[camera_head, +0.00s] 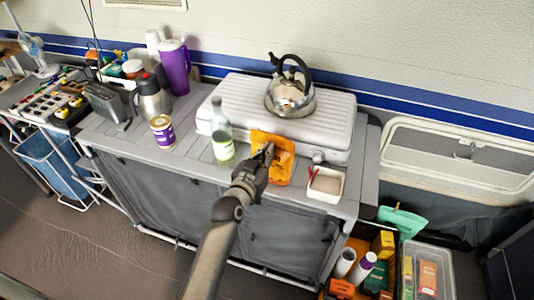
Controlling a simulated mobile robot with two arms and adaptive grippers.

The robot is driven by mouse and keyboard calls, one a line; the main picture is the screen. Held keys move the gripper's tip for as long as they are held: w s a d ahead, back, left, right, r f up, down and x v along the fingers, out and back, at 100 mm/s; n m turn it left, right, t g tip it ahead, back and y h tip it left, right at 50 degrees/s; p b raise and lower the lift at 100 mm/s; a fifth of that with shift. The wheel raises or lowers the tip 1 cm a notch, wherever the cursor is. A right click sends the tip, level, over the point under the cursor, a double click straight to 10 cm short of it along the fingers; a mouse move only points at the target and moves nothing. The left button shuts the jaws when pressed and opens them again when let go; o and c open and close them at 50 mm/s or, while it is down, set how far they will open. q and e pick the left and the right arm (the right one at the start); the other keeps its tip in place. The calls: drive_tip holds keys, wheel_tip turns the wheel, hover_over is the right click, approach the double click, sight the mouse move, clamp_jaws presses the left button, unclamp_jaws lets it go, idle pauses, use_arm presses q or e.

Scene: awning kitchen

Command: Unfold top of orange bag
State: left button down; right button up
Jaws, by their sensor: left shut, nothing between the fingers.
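The orange bag (284,166) stands upright at the front edge of the grey counter, just before the white stove box. My left gripper (267,150) reaches up from the bottom of the view. Its fingers are shut, with nothing between them. They overlap the middle of the bag in the picture and hide part of it. I cannot tell whether they touch it. The top of the bag shows above the fingertips; how it is folded is too small to tell. My right gripper is not in view.
A glass bottle (222,139) stands left of the bag, and a small white tray (326,184) sits to its right. A kettle (290,94) stands on the white stove box (237,92) behind. A can (162,132) and purple jug (175,68) stand farther left.

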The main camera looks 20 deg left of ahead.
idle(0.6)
use_arm(q)
drive_tip(key=shift+s+a+p, duration=0.15)
drive_tip(key=shift+s+p, duration=0.3)
drive_tip(key=shift+s, duration=0.55)
drive_tip(key=shift+f, duration=0.1)
drive_tip(key=shift+f+b, duration=0.65)
drive_tip(key=shift+f, duration=0.25)
drive_tip(key=shift+w, duration=0.15)
drive_tip(key=shift+w, duration=1.05)
